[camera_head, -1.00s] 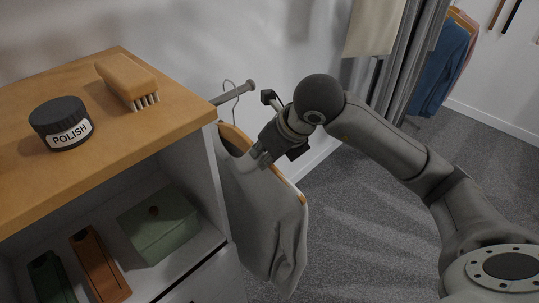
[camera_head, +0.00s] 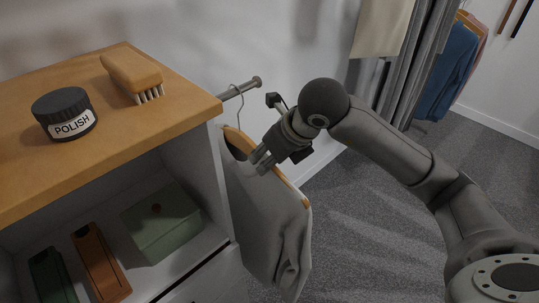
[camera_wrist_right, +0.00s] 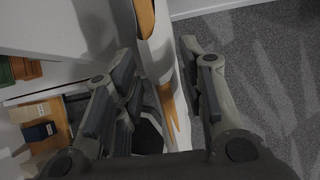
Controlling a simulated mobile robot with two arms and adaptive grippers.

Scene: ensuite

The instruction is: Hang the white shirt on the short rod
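The white shirt (camera_head: 262,225), greyish in this light, hangs on a wooden hanger (camera_head: 237,140) beside the cabinet. The hanger's wire hook (camera_head: 236,104) passes over the short rod (camera_head: 245,88), and the shirt hangs below it. My right gripper (camera_head: 261,160) is at the hanger's near shoulder, with its fingers spread. In the right wrist view the gripper's fingers (camera_wrist_right: 157,75) stand wide apart, with the shirt's edge and the wooden hanger (camera_wrist_right: 168,105) between them and a gap on each side. My left gripper is not in view.
The cabinet top (camera_head: 60,175) holds a polish jar (camera_head: 64,114) and a brush (camera_head: 132,77). A green box (camera_head: 160,222) sits on the shelf below. Other clothes (camera_head: 447,72) and a grey curtain (camera_head: 403,70) are at the back right. Carpeted floor lies open at right.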

